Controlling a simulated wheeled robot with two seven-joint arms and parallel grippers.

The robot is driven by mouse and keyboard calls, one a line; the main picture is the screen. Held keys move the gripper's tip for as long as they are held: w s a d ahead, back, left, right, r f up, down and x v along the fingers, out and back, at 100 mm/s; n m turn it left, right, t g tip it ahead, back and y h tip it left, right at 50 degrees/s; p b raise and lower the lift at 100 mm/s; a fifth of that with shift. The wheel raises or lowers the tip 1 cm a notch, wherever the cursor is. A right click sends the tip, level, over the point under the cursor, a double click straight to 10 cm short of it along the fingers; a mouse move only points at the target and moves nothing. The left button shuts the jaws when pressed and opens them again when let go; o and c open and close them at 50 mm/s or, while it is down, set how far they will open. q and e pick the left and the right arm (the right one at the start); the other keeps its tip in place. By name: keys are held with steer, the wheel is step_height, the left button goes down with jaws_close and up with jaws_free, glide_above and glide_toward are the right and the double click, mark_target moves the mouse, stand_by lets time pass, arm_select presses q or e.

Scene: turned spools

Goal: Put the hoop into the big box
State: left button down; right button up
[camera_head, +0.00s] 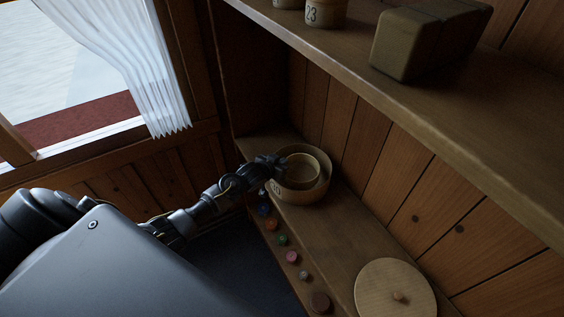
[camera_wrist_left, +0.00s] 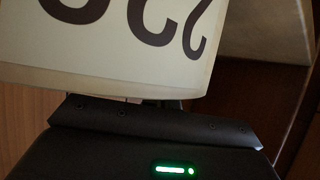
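The big box (camera_head: 303,196) is a round, pale wooden box with a dark number on its side, standing open on the lower shelf in the head view. A smaller pale ring (camera_head: 303,158), which looks like the hoop, shows within its rim; whether it rests on the bottom or is held cannot be told. My left gripper (camera_head: 277,165) is at the left rim of the box, touching or very close to the ring. Its fingertips are hidden. In the left wrist view a pale surface with large dark digits (camera_wrist_left: 150,35) fills the top, right against the gripper. My right gripper is out of view.
A round lid with a knob (camera_head: 394,290) lies on the lower shelf (camera_head: 330,235). Several small coloured knobs (camera_head: 292,257) line its front edge. The upper shelf (camera_head: 430,105) overhangs, carrying a dark block (camera_head: 420,40) and a round box marked 23 (camera_head: 325,12). A curtained window is left.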

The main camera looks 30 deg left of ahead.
arm_select(q)
steer(key=c, duration=1.7)
jaws_free()
steer(key=shift+r+p, duration=0.4)
steer(key=shift+r, duration=0.25)
steer(key=d+b+v, duration=0.1)
steer(key=v, duration=1.1)
steer(key=shift+a, duration=0.5)
steer(key=shift+w+r, duration=0.1)
